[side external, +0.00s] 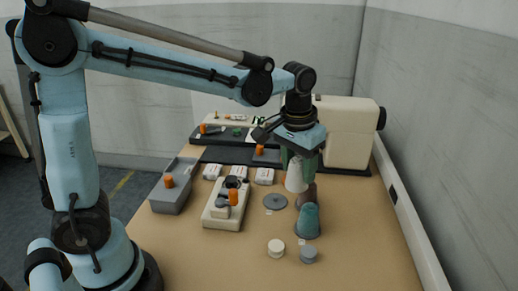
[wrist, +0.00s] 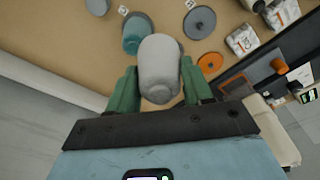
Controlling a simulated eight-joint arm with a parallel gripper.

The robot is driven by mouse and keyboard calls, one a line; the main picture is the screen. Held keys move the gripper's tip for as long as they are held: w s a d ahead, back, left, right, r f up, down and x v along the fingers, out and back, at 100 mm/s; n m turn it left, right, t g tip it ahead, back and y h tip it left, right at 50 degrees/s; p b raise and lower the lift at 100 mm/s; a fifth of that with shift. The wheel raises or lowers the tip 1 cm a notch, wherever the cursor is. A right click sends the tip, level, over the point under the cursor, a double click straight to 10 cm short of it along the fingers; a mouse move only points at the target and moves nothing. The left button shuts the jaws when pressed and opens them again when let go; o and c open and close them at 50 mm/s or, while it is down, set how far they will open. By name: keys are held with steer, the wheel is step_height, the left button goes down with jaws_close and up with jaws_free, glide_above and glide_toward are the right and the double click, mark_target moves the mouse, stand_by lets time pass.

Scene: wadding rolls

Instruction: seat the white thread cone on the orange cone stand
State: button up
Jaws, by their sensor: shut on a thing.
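The white thread cone (side external: 296,176) is held off the table between the green fingers of my gripper (wrist: 160,84). It shows large in the wrist view (wrist: 160,62). My gripper, seen from the side (side external: 302,160), points down and is shut on it. In the wrist view the orange cone stand (wrist: 210,62), a flat disc, lies on the table to the right of the held cone, apart from it in the picture. I cannot pick the orange stand out in the side view. A brownish shape (side external: 305,194) below the white cone there is unclear.
A teal cone (side external: 308,220) stands close by on a grey base; it also shows in the wrist view (wrist: 136,38). A grey disc stand (side external: 275,202) is empty. White packs (side external: 264,176), a beige tray (side external: 222,212) and a cream machine (side external: 345,130) are around. The front table is mostly clear.

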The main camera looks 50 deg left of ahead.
steer(key=w+a+f+n, duration=0.3)
steer(key=w+a+f, duration=0.1)
steer(key=w+a, duration=0.75)
steer(key=shift+s+a+f, duration=0.1)
steer(key=shift+s+f, duration=0.15)
steer(key=shift+f, duration=0.95)
steer(key=shift+s+a+f, duration=0.1)
steer(key=shift+s+f, duration=0.1)
steer(key=shift+f, duration=0.95)
steer(key=shift+f, duration=0.9)
steer(key=o, duration=1.2)
steer(key=shift+o, duration=0.3)
steer(key=o, duration=0.3)
